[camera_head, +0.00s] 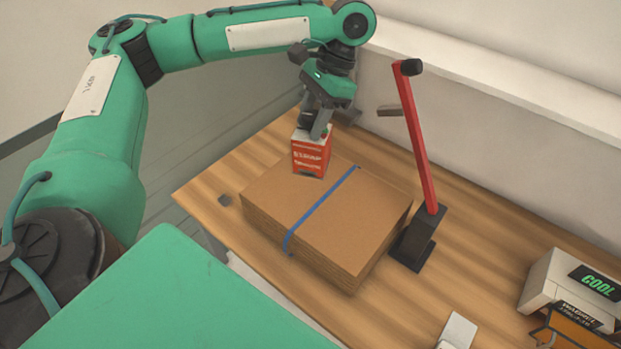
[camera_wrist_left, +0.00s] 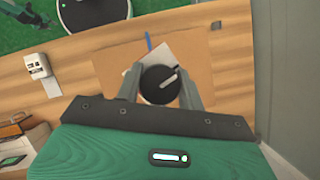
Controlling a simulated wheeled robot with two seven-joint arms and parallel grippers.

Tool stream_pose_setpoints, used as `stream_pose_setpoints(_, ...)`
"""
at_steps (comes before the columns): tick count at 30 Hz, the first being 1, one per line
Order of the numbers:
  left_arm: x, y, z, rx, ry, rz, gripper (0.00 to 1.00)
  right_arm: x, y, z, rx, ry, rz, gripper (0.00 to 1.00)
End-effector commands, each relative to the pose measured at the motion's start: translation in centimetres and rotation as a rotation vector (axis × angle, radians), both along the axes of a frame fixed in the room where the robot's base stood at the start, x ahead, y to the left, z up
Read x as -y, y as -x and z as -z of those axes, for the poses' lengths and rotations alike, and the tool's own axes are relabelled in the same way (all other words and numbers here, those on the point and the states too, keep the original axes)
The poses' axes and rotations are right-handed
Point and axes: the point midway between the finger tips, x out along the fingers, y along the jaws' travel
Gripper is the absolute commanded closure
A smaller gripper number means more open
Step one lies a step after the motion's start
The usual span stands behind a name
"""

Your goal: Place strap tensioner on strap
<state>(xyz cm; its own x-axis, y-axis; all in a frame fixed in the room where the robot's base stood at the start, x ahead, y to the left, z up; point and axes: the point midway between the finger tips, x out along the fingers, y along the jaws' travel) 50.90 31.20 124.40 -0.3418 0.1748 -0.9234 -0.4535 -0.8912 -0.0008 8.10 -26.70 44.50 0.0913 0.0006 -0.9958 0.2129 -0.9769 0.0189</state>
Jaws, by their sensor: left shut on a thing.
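The strap tensioner (camera_head: 311,157) is a red box with white lettering and a pale top. My left gripper (camera_head: 319,128) is shut on it from above and holds it about upright, over the far left part of the cardboard stack (camera_head: 362,213). I cannot tell whether its bottom touches the cardboard. A blue strap (camera_head: 322,208) runs across the top of the stack and down its front side, to the right of the tensioner. In the left wrist view, the tensioner's black round knob (camera_wrist_left: 159,85) sits between the two fingers.
A tall red lever (camera_head: 420,145) on a black base (camera_head: 419,240) stands just right of the stack. A white machine marked COOL (camera_head: 568,288) is at the lower right. A wall ledge runs behind the wooden table (camera_head: 480,225). A small dark block (camera_head: 224,200) lies left.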

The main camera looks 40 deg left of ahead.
Motion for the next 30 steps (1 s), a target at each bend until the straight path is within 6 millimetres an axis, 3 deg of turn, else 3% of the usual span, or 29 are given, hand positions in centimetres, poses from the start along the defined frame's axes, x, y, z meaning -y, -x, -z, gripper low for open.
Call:
stream_pose_setpoints(18, 0.1, 0.1, 9.3, -0.002, 0.002, 0.001, 1.0, -0.5, 0.0, 1.0, 0.0, -0.005, 0.002, 0.64)
stream_pose_setpoints(30, 0.0, 0.0, 12.6, 0.001, 0.0, 0.0, 1.0, -0.8, 0.0, 0.8, -0.001, -0.008, 0.0, 0.64)
